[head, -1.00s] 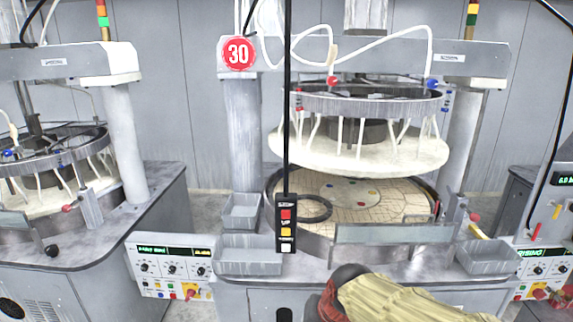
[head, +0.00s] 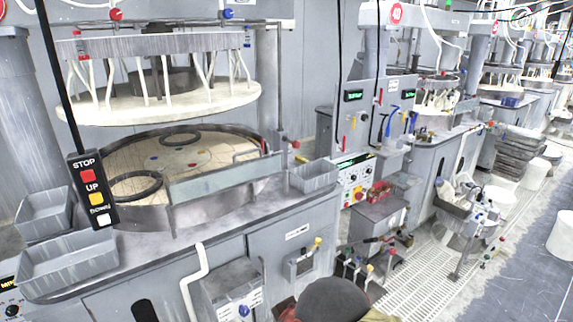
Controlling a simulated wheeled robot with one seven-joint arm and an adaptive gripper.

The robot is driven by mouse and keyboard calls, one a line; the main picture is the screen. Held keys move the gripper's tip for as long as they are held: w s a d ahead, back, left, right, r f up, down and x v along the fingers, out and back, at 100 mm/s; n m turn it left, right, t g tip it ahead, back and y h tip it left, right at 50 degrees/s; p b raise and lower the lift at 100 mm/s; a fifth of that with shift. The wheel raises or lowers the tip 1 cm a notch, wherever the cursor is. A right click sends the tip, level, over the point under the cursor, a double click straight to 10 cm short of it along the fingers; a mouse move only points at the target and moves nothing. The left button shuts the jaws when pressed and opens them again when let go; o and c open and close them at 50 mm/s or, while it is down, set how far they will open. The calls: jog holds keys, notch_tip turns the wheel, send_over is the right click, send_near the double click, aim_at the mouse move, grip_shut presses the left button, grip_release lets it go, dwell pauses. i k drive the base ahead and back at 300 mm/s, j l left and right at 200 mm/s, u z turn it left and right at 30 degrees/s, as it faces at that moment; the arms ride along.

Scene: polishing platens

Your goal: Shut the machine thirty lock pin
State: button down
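The machine that bore the red 30 sign earlier fills the left of the head view; its sign is out of frame now. Its raised white upper plate (head: 165,103) hangs on rods above the round lower platen (head: 205,152). Two dark rings, one near (head: 137,187) and one far (head: 180,136), lie on the platen. A red knob (head: 295,144) shows at the platen's right edge, and a blue knob (head: 228,13) and a red knob (head: 116,14) above the plate. I cannot tell which part is the lock pin, or its state. My gripper is not in view.
A STOP/UP/DOWN pendant (head: 92,190) hangs in front at left. Grey bins (head: 70,265) stand on the machine's front ledge, another bin (head: 314,177) at its right. A valve box (head: 303,262) is on the front. More machines line the right; dark floor (head: 510,270) lies open there.

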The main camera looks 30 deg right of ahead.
aim_at(295, 144)
jog(key=z, duration=0.95)
